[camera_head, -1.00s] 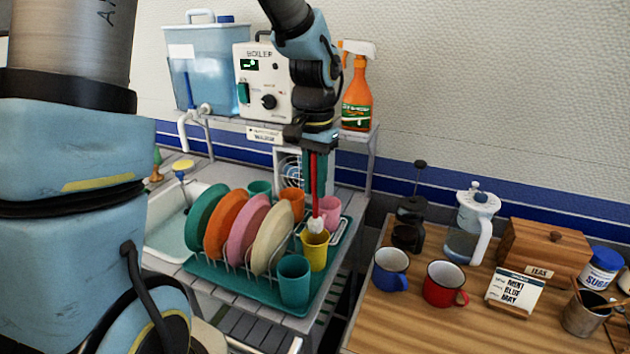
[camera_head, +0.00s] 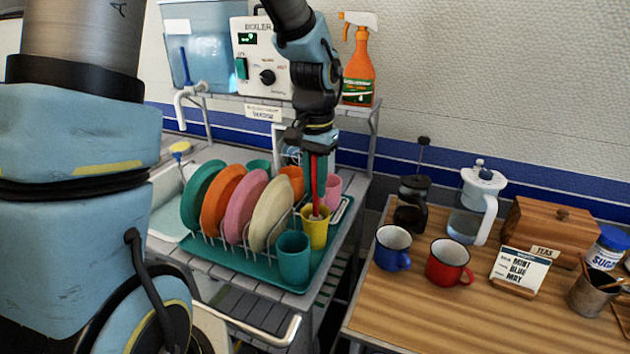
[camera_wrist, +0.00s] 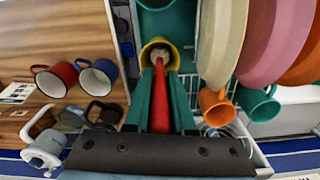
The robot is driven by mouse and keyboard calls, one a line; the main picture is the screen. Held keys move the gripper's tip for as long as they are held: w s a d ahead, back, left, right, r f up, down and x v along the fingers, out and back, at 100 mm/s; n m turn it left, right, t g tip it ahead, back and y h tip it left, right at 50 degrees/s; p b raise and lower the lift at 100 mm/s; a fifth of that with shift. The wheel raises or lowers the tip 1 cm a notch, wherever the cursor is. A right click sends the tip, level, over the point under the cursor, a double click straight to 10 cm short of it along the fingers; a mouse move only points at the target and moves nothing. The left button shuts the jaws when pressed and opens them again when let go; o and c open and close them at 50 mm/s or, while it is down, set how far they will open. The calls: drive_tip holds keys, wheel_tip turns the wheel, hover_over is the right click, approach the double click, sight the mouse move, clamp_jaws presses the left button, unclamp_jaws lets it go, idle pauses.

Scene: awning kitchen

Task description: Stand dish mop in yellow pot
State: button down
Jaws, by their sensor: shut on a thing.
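The dish mop has a red handle (camera_wrist: 159,105) and a pale head, and it is upright with its head down. Its head is inside the mouth of the yellow pot (camera_head: 315,234), and the wrist view shows the head within the pot's yellow rim (camera_wrist: 148,46). My gripper (camera_head: 317,196) is shut on the red handle, with a teal finger on each side, just above the pot. The pot stands at the right front of the dish rack. Whether the mop head touches the pot's bottom is hidden.
A teal cup (camera_head: 293,258) stands in front of the pot, and a pink cup (camera_head: 333,188) behind it. Several plates (camera_head: 268,215) stand in the rack to the left. Blue (camera_head: 393,247) and red (camera_head: 448,260) mugs are on the wooden table at right.

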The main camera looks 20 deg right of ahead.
sight(315, 154)
drive_tip(key=c, duration=0.7)
unclamp_jaws()
wheel_tip(315, 154, up, 11)
drive_tip(key=shift+f+b, duration=0.15)
drive_tip(key=shift+b, duration=0.8)
drive_tip(key=shift+s, duration=0.1)
